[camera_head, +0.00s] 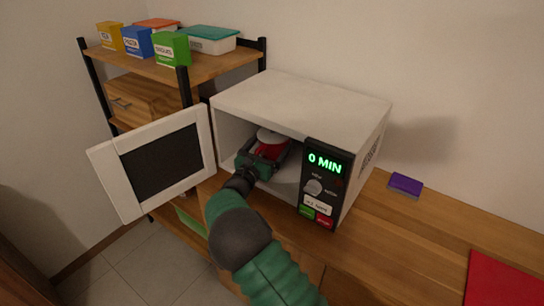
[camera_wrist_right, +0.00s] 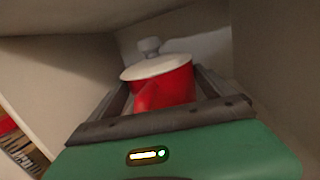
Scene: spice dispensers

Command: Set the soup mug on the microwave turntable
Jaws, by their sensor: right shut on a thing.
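The soup mug is red with a white lid and a round grey knob; it shows inside the microwave in the right wrist view (camera_wrist_right: 172,88) and in the head view (camera_head: 275,148). My right gripper (camera_head: 264,157) reaches through the open microwave front and is shut on the mug, with a finger on each side in the right wrist view (camera_wrist_right: 165,95). The mug looks upright. The white microwave (camera_head: 310,100) has its door (camera_head: 160,165) swung open to the left. The turntable is not clearly visible, so I cannot tell whether the mug touches it. My left gripper is not in view.
The control panel (camera_head: 322,185) at the opening's right reads 0 MIN. A shelf (camera_head: 150,66) with several boxes stands behind left. A purple sponge-like block (camera_head: 405,185) and a red cloth or mat (camera_head: 500,278) lie on the wooden counter (camera_head: 400,250) at right.

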